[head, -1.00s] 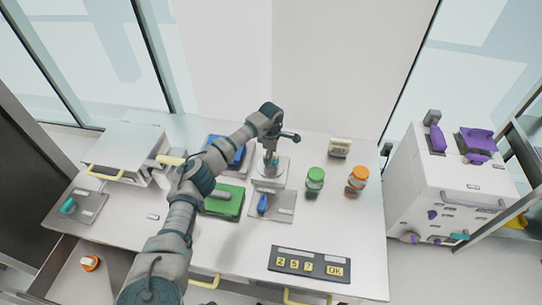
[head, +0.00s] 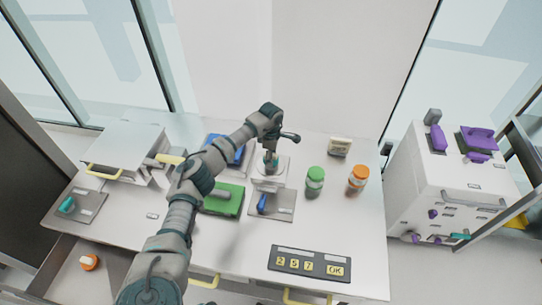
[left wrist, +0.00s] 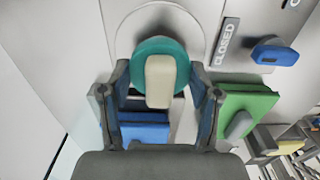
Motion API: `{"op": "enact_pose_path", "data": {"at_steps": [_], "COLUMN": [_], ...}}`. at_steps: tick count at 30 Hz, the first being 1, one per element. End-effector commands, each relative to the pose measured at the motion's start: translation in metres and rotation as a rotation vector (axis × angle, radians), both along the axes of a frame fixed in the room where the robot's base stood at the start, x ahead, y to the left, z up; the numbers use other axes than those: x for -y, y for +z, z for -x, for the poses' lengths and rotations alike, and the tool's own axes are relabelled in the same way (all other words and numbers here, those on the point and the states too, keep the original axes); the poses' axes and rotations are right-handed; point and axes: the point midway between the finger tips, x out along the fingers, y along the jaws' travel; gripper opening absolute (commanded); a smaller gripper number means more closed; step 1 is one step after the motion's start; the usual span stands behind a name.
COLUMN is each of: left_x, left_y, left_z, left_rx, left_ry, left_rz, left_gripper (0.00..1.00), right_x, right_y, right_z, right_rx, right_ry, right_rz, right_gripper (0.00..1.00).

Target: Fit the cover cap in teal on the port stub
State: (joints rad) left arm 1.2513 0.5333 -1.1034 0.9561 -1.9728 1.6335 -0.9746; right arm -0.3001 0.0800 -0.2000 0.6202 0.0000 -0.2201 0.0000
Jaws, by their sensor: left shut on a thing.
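My left gripper (head: 270,160) points down over the white fixture (head: 266,184) at the back middle of the table. It is shut on the teal cover cap (left wrist: 147,50), a round disc with a beige grip block (left wrist: 160,82) between the fingers (left wrist: 160,100) in the left wrist view. Beyond the cap is a pale round flange (left wrist: 128,25) on the fixture. The port stub itself is hidden behind the cap and gripper. I cannot tell whether the cap touches it. My right gripper is not in view.
A blue lever (head: 262,204) beside a "CLOSED" label (left wrist: 227,42) is at the fixture's front. A green block (head: 226,205) and blue block (head: 238,143) lie left. Green-lidded (head: 315,180) and orange-lidded (head: 358,179) jars stand right. A keypad panel (head: 310,264) is at the front.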

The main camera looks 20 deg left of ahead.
Motion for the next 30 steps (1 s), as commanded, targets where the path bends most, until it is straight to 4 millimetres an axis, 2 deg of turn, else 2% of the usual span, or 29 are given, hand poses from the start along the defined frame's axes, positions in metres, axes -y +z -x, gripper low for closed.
{"op": "enact_pose_path", "data": {"at_steps": [8, 9, 11, 12, 19, 20, 21, 30], "left_x": [0.0001, 0.0001, 0.0001, 0.0001, 0.0001, 0.0001, 0.0001, 0.0002], "left_y": [-0.0001, -0.0001, -0.0002, -0.0002, -0.0003, -0.0005, -0.0005, -0.0002], "left_z": [0.0, 0.0, 0.0, 0.0, 0.0, 0.0001, 0.0001, 0.0], "left_rx": [0.0, 0.0, 0.0, 0.0, 0.0, 0.0, 0.0, 0.0], "left_ry": [0.0, 0.0, 0.0, 0.0, 0.0, 0.0, 0.0, 0.0], "left_rz": [0.0, 0.0, 0.0, 0.0, 0.0, 0.0, 0.0, 0.0], "left_gripper": [0.28, 0.72, 0.87, 0.91, 0.91, 0.99, 1.0, 1.0], "right_x": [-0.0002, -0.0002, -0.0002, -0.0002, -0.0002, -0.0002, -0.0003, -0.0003], "right_y": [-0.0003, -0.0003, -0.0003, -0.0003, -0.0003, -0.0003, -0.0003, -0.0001], "right_z": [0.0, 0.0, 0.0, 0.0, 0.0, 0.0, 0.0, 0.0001], "right_rx": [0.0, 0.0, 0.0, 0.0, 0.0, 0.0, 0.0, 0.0], "right_ry": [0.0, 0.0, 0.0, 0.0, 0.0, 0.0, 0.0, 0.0], "right_rz": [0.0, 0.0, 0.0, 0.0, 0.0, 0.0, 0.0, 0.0], "right_gripper": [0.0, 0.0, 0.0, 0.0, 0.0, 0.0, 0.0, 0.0]}}
